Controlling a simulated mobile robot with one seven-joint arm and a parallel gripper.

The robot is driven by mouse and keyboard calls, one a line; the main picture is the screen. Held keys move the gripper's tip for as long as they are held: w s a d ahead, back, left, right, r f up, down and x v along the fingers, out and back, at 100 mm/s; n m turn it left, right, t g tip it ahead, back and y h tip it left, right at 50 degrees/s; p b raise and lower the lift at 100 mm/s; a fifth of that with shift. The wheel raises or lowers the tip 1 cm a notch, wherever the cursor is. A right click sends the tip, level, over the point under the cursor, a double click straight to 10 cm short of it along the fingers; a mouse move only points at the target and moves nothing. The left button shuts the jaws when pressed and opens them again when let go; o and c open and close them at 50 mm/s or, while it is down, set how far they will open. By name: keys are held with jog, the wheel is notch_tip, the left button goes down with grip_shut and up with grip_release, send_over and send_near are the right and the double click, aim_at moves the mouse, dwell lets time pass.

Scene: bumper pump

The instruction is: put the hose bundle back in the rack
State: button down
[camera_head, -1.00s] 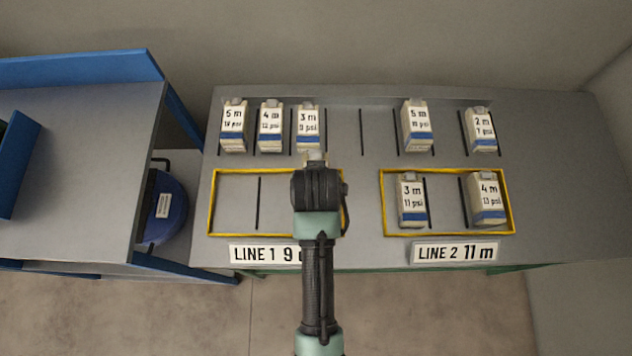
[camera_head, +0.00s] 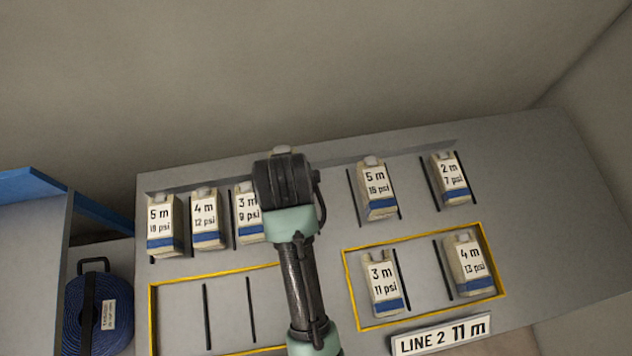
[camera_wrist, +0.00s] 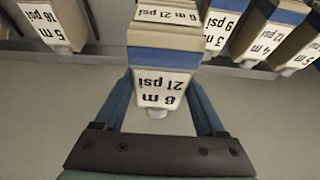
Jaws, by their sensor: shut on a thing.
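The hose bundle (camera_wrist: 161,88), a pale block with a blue band marked 6 m, 21 psi, is between the fingers of my gripper (camera_wrist: 162,104). My gripper is shut on it. In the head view my wrist hides nearly all of it; only a pale knob (camera_head: 282,150) shows above. It is at the back row of the rack (camera_head: 330,180), between the 3 m, 9 psi bundle (camera_head: 247,212) and the 5 m, 18 psi bundle (camera_head: 378,188). I cannot tell whether it touches the rack surface.
More bundles stand at the back left, 5 m (camera_head: 162,226) and 4 m (camera_head: 206,220), and a 2 m one (camera_head: 450,180) at the back right. The LINE 2 frame (camera_head: 350,290) holds 3 m and 4 m bundles. The left yellow frame (camera_head: 152,315) shows no bundle in its visible part.

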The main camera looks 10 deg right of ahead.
jog(key=shift+w+f, duration=0.15)
jog(key=shift+f, duration=0.25)
jog(key=f, duration=0.4)
jog(key=shift+s, duration=0.25)
jog(key=shift+w+f, duration=0.15)
jog(key=shift+f, duration=2.3)
jog(key=shift+f, duration=0.2)
grip_release()
